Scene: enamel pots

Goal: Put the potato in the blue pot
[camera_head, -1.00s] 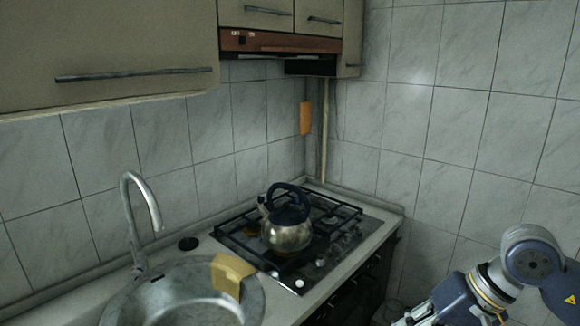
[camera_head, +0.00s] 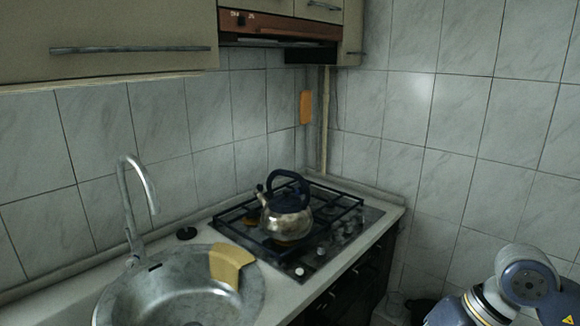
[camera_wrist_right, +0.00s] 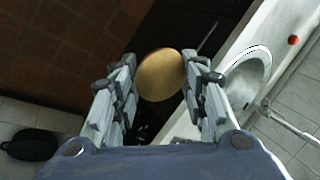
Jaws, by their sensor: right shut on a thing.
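The potato (camera_wrist_right: 160,75) is a rounded yellow-brown thing in the right wrist view. My right gripper (camera_wrist_right: 161,77) is shut on it, with one finger pad on each side. A dark floor and cabinet area lies behind it. In the head view only part of my right arm shows at the lower right; its gripper is out of frame there. My left gripper is in neither current view. I cannot make out a blue pot in either view.
A metal kettle (camera_head: 287,222) with a dark blue handle stands on the gas hob (camera_head: 345,215). Left of it is a round sink (camera_head: 170,300) with a tap (camera_head: 135,200) and a yellow cloth-like piece (camera_head: 230,265). A dark oval vessel (camera_wrist_right: 30,145) sits at lower left in the wrist view.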

